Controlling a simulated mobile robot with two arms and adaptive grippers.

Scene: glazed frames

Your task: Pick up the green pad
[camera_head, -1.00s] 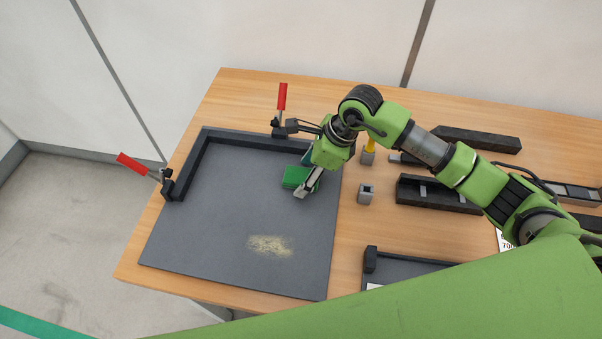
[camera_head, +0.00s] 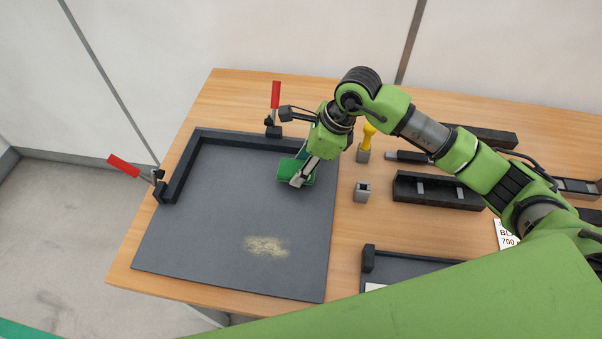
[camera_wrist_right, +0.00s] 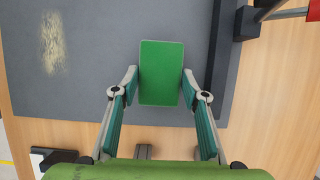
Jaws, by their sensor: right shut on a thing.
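The green pad (camera_head: 287,171) is a small rectangular block at the upper right of the dark grey board (camera_head: 215,230). It also shows in the right wrist view (camera_wrist_right: 161,72), between the two fingertips. My right gripper (camera_head: 300,180) is shut on the pad, with one finger on each long side in the right wrist view (camera_wrist_right: 160,83). The gripper covers part of the pad in the head view. I cannot tell whether the pad touches the board or is just above it. My left gripper is not in view.
A pale dust patch (camera_head: 266,246) lies on the board. Black rails edge its left and far sides, with red-handled clamps (camera_head: 275,95) (camera_head: 123,165). Right of the board stand a grey block (camera_head: 362,192), a yellow-handled tool (camera_head: 369,135) and a black holder (camera_head: 437,191).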

